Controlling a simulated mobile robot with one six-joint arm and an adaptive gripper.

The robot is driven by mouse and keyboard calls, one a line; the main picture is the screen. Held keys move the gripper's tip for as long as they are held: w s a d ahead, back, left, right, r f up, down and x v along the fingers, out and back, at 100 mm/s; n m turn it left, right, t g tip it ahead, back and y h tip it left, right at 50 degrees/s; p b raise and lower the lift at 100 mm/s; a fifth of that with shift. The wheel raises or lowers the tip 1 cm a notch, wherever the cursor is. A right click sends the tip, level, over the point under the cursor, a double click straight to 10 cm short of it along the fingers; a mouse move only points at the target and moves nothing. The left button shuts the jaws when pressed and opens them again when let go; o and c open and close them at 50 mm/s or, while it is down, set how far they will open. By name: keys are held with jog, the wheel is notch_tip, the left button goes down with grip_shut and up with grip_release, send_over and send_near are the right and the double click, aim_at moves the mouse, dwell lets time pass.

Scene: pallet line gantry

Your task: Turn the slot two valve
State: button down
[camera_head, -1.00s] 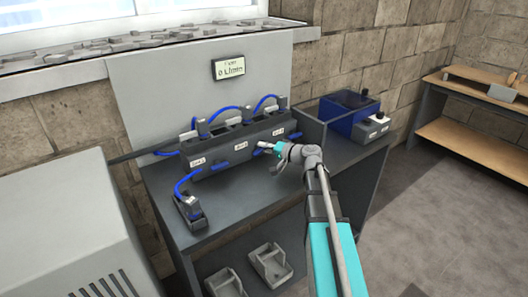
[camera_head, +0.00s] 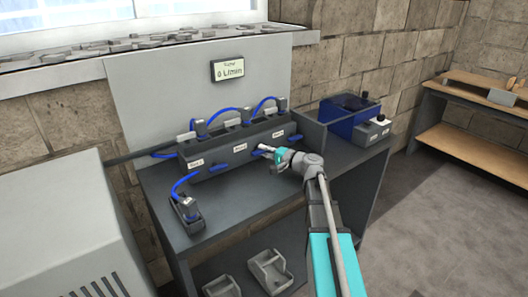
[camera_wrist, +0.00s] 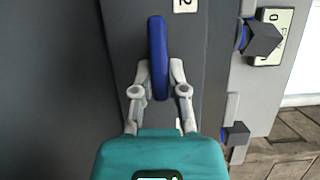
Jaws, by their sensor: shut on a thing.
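The slot two valve handle is a blue lever (camera_wrist: 157,35) on the dark grey manifold (camera_wrist: 125,25). A white label (camera_wrist: 185,4) with a 2 is beside it in the wrist view. My gripper (camera_wrist: 159,76) is shut on the lever, one finger on each side near its lower end in that view. In the head view my gripper (camera_head: 264,149) is at the manifold's front (camera_head: 225,160), just below and right of the second label (camera_head: 240,148). The lever is mostly hidden there by my fingers.
Another blue lever (camera_head: 219,168) sits to the left on the manifold. Blue hoses (camera_head: 222,112) loop above it. The wall display (camera_head: 228,69) reads 0 L/min. A blue bin (camera_head: 348,112) and a small box (camera_head: 370,131) stand right. A grey unit (camera_head: 189,212) stands at the bench's left front.

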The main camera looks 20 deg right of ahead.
jog(key=c, duration=0.7)
grip_release()
jog(key=shift+o, duration=0.2)
jog(key=shift+d, duration=0.1)
jog(key=shift+v, duration=5.9)
jog(key=shift+s, duration=0.1)
